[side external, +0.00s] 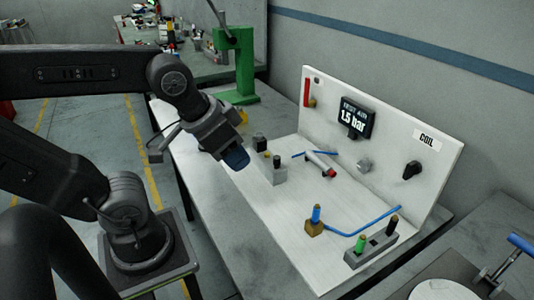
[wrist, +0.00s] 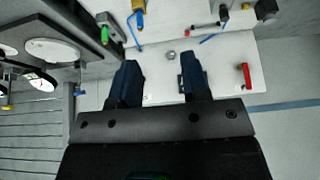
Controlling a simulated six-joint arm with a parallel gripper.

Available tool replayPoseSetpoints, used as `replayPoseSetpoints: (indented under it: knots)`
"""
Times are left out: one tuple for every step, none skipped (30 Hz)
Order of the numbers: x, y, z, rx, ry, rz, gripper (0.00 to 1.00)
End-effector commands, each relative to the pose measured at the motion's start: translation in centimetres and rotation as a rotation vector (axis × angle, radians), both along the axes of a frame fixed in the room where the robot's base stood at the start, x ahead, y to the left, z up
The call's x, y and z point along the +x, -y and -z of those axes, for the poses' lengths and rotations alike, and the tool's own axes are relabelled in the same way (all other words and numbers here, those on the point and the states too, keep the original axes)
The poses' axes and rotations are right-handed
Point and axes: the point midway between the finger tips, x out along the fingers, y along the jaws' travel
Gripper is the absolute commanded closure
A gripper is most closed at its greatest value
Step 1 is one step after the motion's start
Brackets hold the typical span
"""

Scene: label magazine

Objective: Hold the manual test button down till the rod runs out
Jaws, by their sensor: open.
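A white panel board (side external: 290,225) with an upright back stands on the bench. A grey block with a green-topped plug (side external: 362,243) and a black top (side external: 392,222) sits at its front right. A small block with a black top (side external: 277,161) sits further left. I cannot tell which part is the manual test button. A pale cylinder with a red end (side external: 321,164) lies on the base; no extended rod is clear. My gripper (side external: 237,160) is open and empty, left of the board and above it. Its two blue fingers stand apart in the wrist view (wrist: 160,68).
A display (side external: 355,118) reads 1.5 bar. A black knob (side external: 411,170) sits under a COIL label (side external: 427,140). A green stand (side external: 236,65) is behind.

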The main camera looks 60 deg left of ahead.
Motion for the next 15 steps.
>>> replayPoseSetpoints:
  knots:
    - [0.00,0.00,0.00,0.000,0.000,0.000,0.61]
    - [0.00,0.00,0.00,0.000,0.000,0.000,0.64]
    - [0.00,0.00,0.00,0.000,0.000,0.000,0.68]
    - [0.00,0.00,0.00,0.000,0.000,0.000,0.71]
    - [0.00,0.00,0.00,0.000,0.000,0.000,0.74]
    - [0.00,0.00,0.00,0.000,0.000,0.000,0.78]
    - [0.00,0.00,0.00,0.000,0.000,0.000,0.80]
    - [0.00,0.00,0.00,0.000,0.000,0.000,0.83]
    - [0.00,0.00,0.00,0.000,0.000,0.000,0.87]
    - [0.00,0.00,0.00,0.000,0.000,0.000,0.90]
    - [0.00,0.00,0.00,0.000,0.000,0.000,0.93]
    - [0.00,0.00,0.00,0.000,0.000,0.000,0.97]
    - [0.00,0.00,0.00,0.000,0.000,0.000,1.00]
    - [0.00,0.00,0.00,0.000,0.000,0.000,1.00]
    - [0.00,0.00,0.00,0.000,0.000,0.000,1.00]
